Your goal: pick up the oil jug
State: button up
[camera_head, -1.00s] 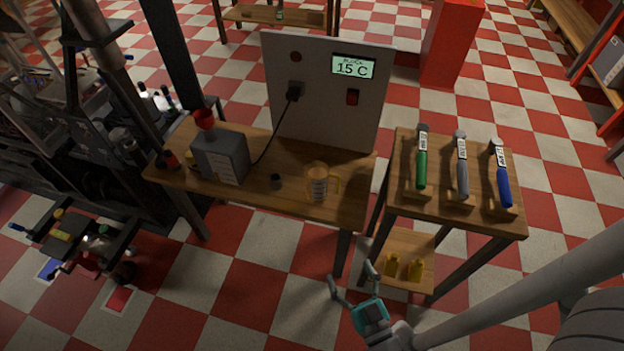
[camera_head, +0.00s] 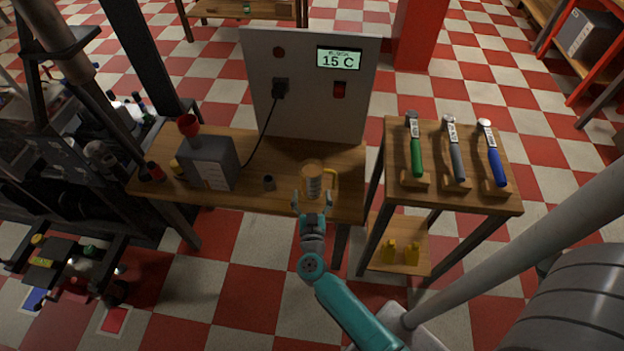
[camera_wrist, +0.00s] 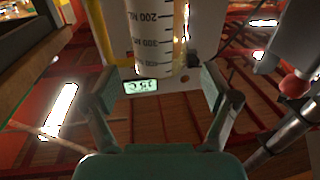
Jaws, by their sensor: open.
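The oil jug (camera_head: 313,180) is a clear measuring jug with a yellow handle on its right side. It stands upright near the front edge of the wooden workbench (camera_head: 240,196). My gripper (camera_head: 312,201) is open, just in front of the jug, its two fingers pointing at it. In the wrist view, which is upside down, the jug (camera_wrist: 155,30) shows its black millilitre marks, and my open gripper (camera_wrist: 158,90) has a finger toward each side of it. I cannot tell whether the fingers touch the jug.
A panel reading 15 C (camera_head: 305,85) rises behind. A side table (camera_head: 440,195) with several hammers stands to the right.

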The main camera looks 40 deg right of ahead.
aim_at(312, 173)
jog(key=shift+x, duration=4.15)
jog(key=shift+s+d, duration=0.1)
jog(key=shift+s, duration=0.05)
jog(key=c, duration=1.1)
jog(key=shift+r, duration=0.1)
jog(key=shift+c, duration=1.4)
jog(key=shift+r, duration=0.15)
